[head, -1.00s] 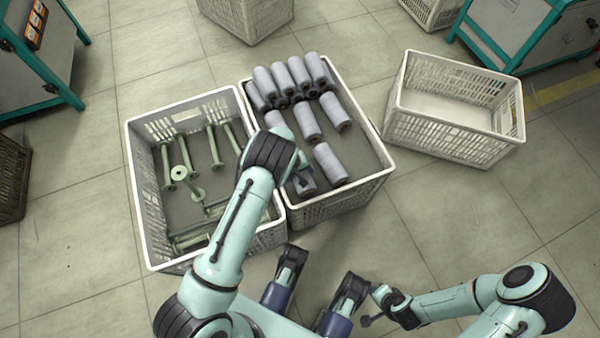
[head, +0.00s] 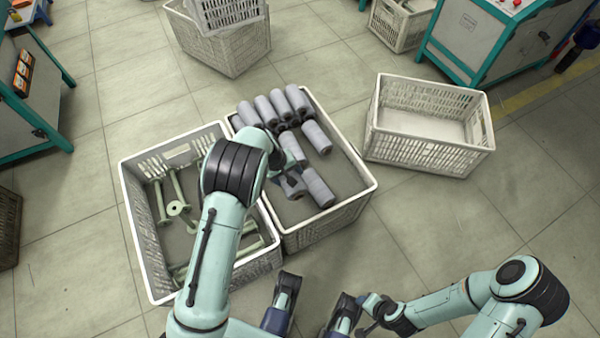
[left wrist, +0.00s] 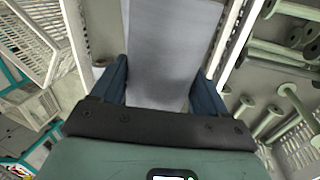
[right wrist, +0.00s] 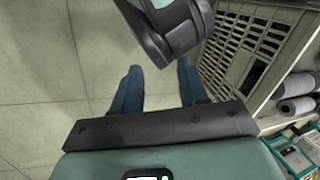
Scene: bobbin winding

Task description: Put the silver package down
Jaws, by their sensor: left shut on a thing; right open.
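The silver package (left wrist: 172,45) is a smooth silver-grey cylinder that fills the space between the blue fingers of my left gripper in the left wrist view. My left gripper (head: 290,187) is shut on it, low over the front of the grey-floored crate (head: 372,190). In the head view my arm hides part of the package; whether it touches the crate floor cannot be told. My right gripper (right wrist: 160,78) is open and empty, outside the crates.
More silver packages (head: 290,103) lie in rows at the crate's back. A crate of green empty bobbins (head: 128,215) adjoins on the left, partly behind my left arm. An empty white crate (head: 430,148) stands to the right.

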